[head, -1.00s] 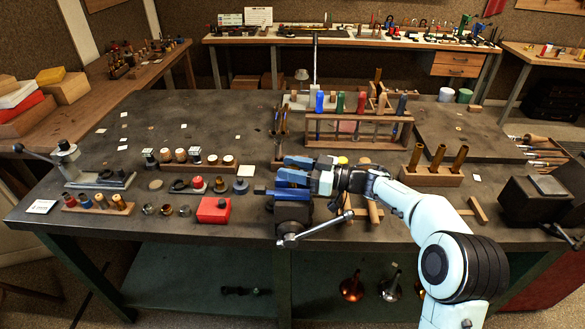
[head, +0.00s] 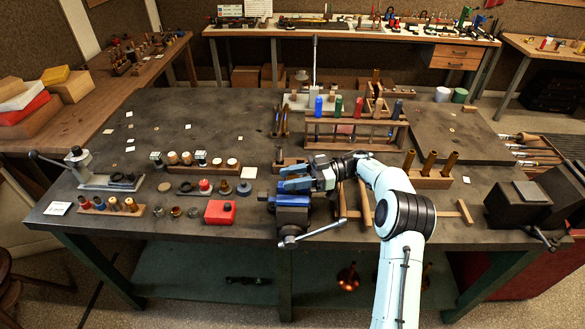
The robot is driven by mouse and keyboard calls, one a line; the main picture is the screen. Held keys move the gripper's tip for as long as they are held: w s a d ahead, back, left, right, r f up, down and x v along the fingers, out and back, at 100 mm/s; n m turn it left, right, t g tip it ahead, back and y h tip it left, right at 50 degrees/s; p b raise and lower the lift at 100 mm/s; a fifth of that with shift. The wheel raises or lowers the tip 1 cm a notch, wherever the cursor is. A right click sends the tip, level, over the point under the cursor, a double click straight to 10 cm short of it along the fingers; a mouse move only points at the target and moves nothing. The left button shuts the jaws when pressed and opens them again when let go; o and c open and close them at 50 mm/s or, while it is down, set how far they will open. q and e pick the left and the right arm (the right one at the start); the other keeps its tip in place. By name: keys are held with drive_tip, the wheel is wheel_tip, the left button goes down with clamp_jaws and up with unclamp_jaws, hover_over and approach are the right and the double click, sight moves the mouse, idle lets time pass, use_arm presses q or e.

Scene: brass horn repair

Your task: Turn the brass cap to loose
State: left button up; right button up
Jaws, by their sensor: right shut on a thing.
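My right gripper (head: 284,182) is shut just above the bench vise (head: 293,214). Its blue fingers point left over the blue vise jaws. What it grips is hidden between the fingers; by its place at the vise it looks to be the brass cap, but I cannot see the cap itself or how far it is turned. My left gripper is not in view.
A red box (head: 220,211) stands left of the vise. The vise handle (head: 314,232) sticks out in front. A wooden rack (head: 355,135) with coloured-handled tools stands behind. A block with brass tubes (head: 430,178) is to the right. The bench's back left is mostly clear.

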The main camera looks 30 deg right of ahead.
drive_tip(key=n+g, duration=0.2)
drive_tip(key=shift+g+y, duration=0.3)
drive_tip(key=shift+g, duration=0.1)
drive_tip(key=shift+n+g, duration=0.5)
drive_tip(key=shift+g, duration=0.6)
drive_tip(key=o, duration=1)
